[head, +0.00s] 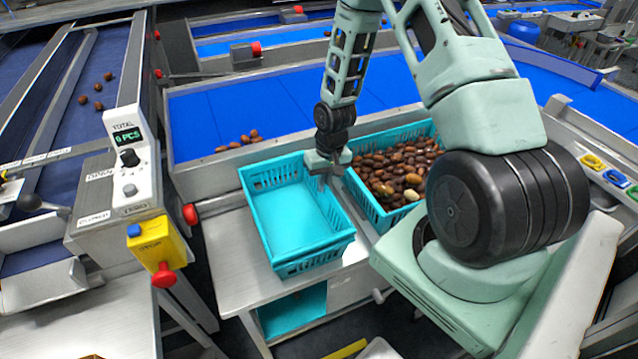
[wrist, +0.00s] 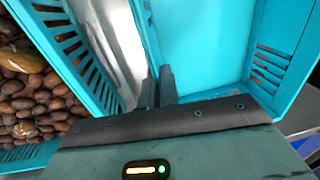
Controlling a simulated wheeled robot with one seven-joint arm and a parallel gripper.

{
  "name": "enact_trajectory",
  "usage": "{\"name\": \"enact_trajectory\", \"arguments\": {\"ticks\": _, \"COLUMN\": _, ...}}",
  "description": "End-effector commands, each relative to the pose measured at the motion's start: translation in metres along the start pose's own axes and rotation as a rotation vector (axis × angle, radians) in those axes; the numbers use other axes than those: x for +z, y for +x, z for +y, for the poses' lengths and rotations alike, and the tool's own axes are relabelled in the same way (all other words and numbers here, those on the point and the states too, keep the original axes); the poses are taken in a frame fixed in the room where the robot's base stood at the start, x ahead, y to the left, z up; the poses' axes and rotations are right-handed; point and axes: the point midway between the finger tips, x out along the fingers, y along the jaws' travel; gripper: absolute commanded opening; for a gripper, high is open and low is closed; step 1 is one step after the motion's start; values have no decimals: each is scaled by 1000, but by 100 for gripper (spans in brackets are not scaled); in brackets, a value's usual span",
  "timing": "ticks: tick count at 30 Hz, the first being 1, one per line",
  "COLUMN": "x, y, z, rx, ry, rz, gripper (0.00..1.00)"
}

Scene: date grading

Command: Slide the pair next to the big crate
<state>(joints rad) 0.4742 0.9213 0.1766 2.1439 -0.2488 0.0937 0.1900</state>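The pair appears to be two nested empty teal crates (head: 300,262); a second rim shows below the first at the front. They stand on the metal table, and their wall also shows in the wrist view (wrist: 280,45). The big teal crate (head: 362,196), full of brown dates, stands to their right and shows at the left of the wrist view (wrist: 75,45). A narrow strip of table separates them. My gripper (head: 323,182) is at the pair's right wall. In the wrist view its fingers (wrist: 157,88) are close together, one on each side of that wall.
A blue conveyor (head: 225,118) with several dates runs behind the crates. A counter panel (head: 131,150) and a yellow box with a red button (head: 157,245) stand at the left. The metal table (head: 228,240) has bare room left of the pair.

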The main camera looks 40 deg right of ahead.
Motion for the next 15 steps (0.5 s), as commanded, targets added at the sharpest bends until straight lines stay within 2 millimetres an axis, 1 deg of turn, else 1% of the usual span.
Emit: {"name": "enact_trajectory", "arguments": {"ticks": 15, "x": 0, "y": -3, "z": 24, "rx": 0, "ry": 1, "rz": 1, "gripper": 0}}
